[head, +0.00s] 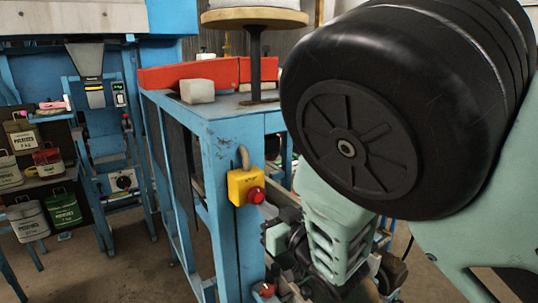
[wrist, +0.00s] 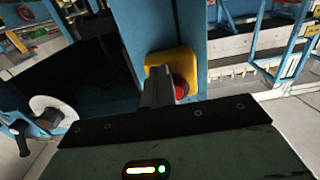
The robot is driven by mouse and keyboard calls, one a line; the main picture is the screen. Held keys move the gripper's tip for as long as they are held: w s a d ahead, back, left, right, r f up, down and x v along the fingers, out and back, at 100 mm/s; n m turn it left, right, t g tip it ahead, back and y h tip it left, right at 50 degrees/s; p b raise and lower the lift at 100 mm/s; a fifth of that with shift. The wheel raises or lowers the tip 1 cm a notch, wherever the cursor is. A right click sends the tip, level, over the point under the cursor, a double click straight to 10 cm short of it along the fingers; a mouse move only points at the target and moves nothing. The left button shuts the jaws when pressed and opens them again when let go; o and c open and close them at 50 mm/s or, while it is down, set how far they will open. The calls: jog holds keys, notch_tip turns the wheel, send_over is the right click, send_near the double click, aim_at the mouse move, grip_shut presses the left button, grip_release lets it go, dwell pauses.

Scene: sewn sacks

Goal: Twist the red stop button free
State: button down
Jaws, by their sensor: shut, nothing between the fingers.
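The red stop button (head: 256,195) sticks out from a yellow box (head: 236,188) on a blue post of the frame. In the wrist view, the red button (wrist: 181,88) shows just right of my gripper (wrist: 160,72), and its left part is hidden behind the fingers. The yellow box (wrist: 178,60) stands behind them. My gripper is shut and empty, with its fingers pointing towards the box. I cannot tell whether they touch the button. In the head view I cannot make out the fingertips clearly.
The blue frame (head: 222,150) carries the box, with a cable entering it from above. A white block (head: 197,91) and a red bar (head: 190,73) lie on top. Sacks stand on a rack (head: 55,170) at the left. My arm fills the right side.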

jog(key=shift+s+a+r+b, duration=0.2)
jog(key=shift+a+r+b, duration=0.35)
jog(key=shift+b, duration=0.45)
jog(key=shift+f, duration=0.2)
jog(key=shift+f+b, duration=0.35)
jog(key=shift+b, duration=0.3)
jog(key=shift+d, duration=0.15)
jog(key=b+v, duration=0.1)
jog(key=v, duration=0.5)
jog(key=shift+f, duration=0.3)
jog(key=shift+s, duration=0.1)
jog(key=d+p, duration=0.1)
jog(key=p, duration=0.2)
jog(key=shift+d, duration=0.3)
